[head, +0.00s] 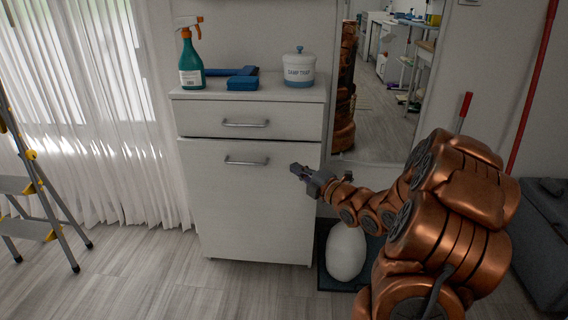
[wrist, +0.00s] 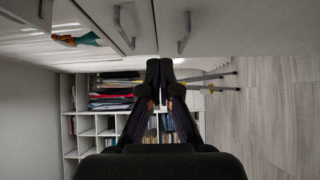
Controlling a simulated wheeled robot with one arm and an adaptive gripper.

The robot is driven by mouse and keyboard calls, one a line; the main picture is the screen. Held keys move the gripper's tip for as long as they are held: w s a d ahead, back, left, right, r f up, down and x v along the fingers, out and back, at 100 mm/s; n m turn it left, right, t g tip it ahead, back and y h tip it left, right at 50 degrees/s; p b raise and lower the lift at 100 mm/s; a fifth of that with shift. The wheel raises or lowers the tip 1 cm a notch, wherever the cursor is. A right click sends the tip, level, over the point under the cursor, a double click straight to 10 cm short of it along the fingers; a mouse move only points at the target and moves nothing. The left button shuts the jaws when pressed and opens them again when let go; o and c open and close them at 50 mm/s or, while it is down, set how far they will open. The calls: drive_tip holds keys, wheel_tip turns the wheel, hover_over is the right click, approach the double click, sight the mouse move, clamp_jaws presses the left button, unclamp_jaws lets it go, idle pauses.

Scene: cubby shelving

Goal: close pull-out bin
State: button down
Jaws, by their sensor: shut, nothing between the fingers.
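The pull-out bin has a tall white front (head: 250,205) with a metal handle (head: 246,161), below a drawer in a white cabinet. In the head view the bin front looks nearly flush with the cabinet; I cannot tell if a small gap is left. My gripper (head: 299,171) is shut and empty, in front of the bin's upper right part, right of the handle. In the wrist view the shut fingertips (wrist: 159,68) are close to the bin front (wrist: 240,38), and its handle (wrist: 185,34) shows beyond them. Contact cannot be told.
The drawer (head: 250,121) above looks shut. A white rounded object (head: 346,252) sits on a dark mat at right. A stepladder (head: 35,185) stands left. Floor before the cabinet is clear.

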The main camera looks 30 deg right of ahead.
drive_tip(key=w+a+b, duration=0.4)
drive_tip(key=w+a, duration=0.1)
drive_tip(key=a, duration=0.2)
drive_tip(key=b, duration=0.4)
approach(251, 144)
drive_tip(key=w+a, duration=0.4)
drive_tip(key=a, duration=0.2)
drive_tip(key=shift+w+d+f, duration=0.25)
drive_tip(key=shift+w+d, duration=0.65)
drive_tip(key=shift+w, duration=0.25)
drive_tip(key=shift+w+d+b, duration=0.4)
drive_tip(key=shift+w+d, duration=0.1)
drive_tip(key=shift+w, duration=0.15)
drive_tip(key=shift+w+d+r+p, duration=0.1)
drive_tip(key=shift+w+d+p, duration=0.55)
drive_tip(key=shift+w+p, duration=0.2)
drive_tip(key=shift+w+d+r, duration=0.1)
drive_tip(key=shift+d+r, duration=0.05)
